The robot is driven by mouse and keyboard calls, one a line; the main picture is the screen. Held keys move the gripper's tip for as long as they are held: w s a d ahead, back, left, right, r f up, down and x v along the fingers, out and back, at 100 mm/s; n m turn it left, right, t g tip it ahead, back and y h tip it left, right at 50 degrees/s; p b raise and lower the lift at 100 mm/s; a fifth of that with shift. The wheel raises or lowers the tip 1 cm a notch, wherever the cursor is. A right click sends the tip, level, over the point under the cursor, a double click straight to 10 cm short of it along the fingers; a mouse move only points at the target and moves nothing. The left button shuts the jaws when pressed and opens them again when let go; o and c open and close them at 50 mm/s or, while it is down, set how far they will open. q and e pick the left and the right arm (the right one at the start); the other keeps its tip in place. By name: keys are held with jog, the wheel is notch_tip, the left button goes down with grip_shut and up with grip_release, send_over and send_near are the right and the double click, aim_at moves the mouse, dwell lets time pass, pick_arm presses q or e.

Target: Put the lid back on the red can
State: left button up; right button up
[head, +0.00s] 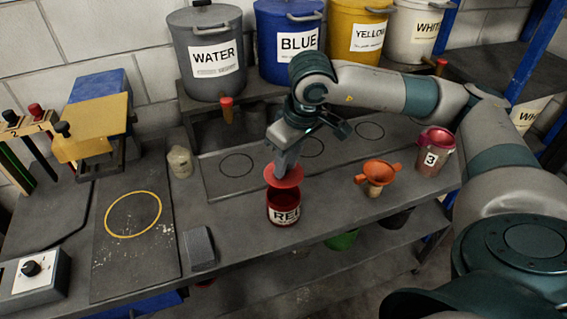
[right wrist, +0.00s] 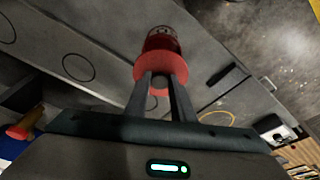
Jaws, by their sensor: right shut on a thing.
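My right gripper (head: 284,165) is shut on the red lid (head: 294,179), a flat round disc, and holds it above the red can (head: 283,214). The can stands upright on the bench near its front edge, with "RE" readable on its white label. Its open dark mouth shows below the lid; the lid looks apart from the rim. In the right wrist view, the fingers (right wrist: 160,82) grip the middle of the lid (right wrist: 142,76), and the can (right wrist: 162,42) shows just beyond it, partly hidden. My left gripper is not in view.
An orange funnel (head: 378,172) and a can marked 3 (head: 434,158) stand to the right. A grey block (head: 200,246) and a small pale bottle (head: 180,161) stand to the left. Large labelled buckets (head: 212,85) line the back. The bench around the can is clear.

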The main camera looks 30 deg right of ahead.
aim_at(288, 175)
jog(key=shift+w+n, duration=0.1)
jog(key=shift+n, duration=0.2)
dwell(0.4)
jog(key=shift+s+b+x, duration=0.2)
jog(key=shift+b+x, duration=0.05)
jog(key=shift+x, duration=0.75)
jog(key=shift+s+b+x, duration=0.2)
jog(key=shift+s+x, duration=0.05)
jog(key=shift+x, duration=0.75)
notch_tip(288, 175, down, 2)
jog(key=b, duration=0.2)
jog(key=shift+d+f+b, duration=0.1)
jog(key=shift+f+b, duration=0.05)
jog(key=shift+b, duration=0.2)
jog(key=shift+b, duration=1.1)
jog(key=shift+f+b, duration=0.2)
jog(key=shift+b, duration=0.45)
dwell(0.7)
dwell(0.6)
